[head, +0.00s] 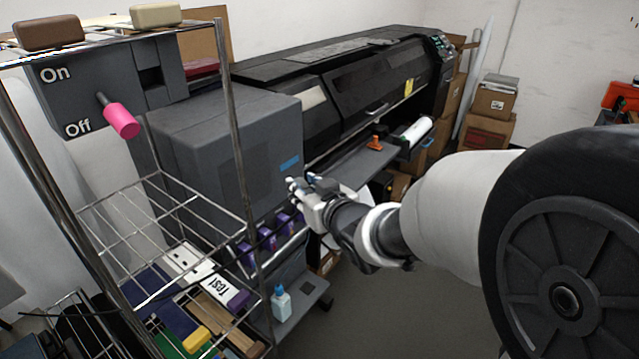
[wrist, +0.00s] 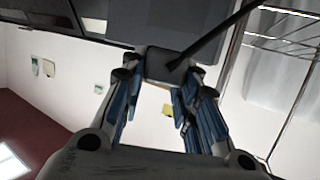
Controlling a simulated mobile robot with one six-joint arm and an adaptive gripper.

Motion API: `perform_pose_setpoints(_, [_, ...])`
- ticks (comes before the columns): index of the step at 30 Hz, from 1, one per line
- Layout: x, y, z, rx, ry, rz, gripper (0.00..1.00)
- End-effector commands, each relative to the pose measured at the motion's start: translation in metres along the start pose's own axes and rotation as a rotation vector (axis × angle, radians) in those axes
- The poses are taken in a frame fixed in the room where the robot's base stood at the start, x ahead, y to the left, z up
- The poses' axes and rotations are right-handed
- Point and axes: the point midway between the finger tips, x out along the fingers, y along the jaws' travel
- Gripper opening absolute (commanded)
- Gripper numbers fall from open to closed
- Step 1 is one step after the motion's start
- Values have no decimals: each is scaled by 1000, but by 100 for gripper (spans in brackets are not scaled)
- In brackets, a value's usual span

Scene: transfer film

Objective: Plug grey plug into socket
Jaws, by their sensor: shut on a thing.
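A dark grey plug (wrist: 166,66) sits between the fingertips of my gripper (wrist: 155,82) in the wrist view. A black cable runs from the plug toward the upper right. My gripper is shut on this plug. In the head view my gripper (head: 304,191) is in front of the grey cabinet of the large printer, right of the wire rack; the plug is too small to make out there. A white block with dark holes (head: 187,261), possibly the socket, lies on the rack's lower shelf, left of and below my gripper.
The wire rack (head: 236,140) has metal posts and bars near my gripper. The large printer (head: 350,85) stands behind. A control box with a pink lever (head: 121,119) is at upper left. A small bottle (head: 281,301) stands below. Cardboard boxes (head: 492,105) are at back right.

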Motion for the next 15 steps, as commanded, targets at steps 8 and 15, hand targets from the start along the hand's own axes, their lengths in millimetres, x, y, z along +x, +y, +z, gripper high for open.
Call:
perform_pose_setpoints(8, [-39, -74, -115, -65, 6, -203, 4])
perform_pose_setpoints(15, [-78, -129, -191, -113, 5, -355, 4])
